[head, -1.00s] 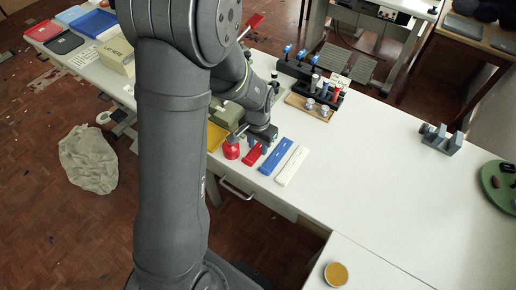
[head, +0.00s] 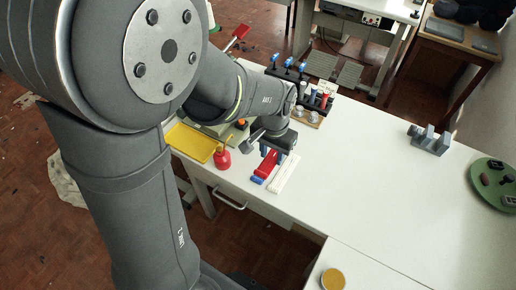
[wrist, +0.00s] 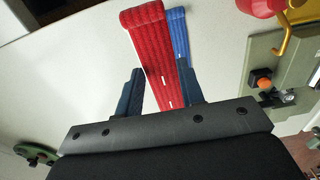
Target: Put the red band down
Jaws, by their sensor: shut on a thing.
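The red band (head: 267,164) is held between the blue fingers of my gripper (head: 271,153). In the wrist view the red band (wrist: 152,45) runs lengthwise out from between the fingers (wrist: 163,85), with a small white line along it. The blue band (head: 257,180) lies on the white table and is partly hidden behind the red band; it also shows in the wrist view (wrist: 181,38). The white band (head: 284,173) lies just right of them. The red band overlaps the blue one in both views; I cannot tell how high above it the red band is.
A red bottle (head: 222,160) and a yellow tray (head: 192,142) stand left of the bands. A rack with spools (head: 315,100) is behind my gripper. A grey block fixture (head: 430,140) and a green round tray (head: 494,184) are at the right. The table's middle is clear.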

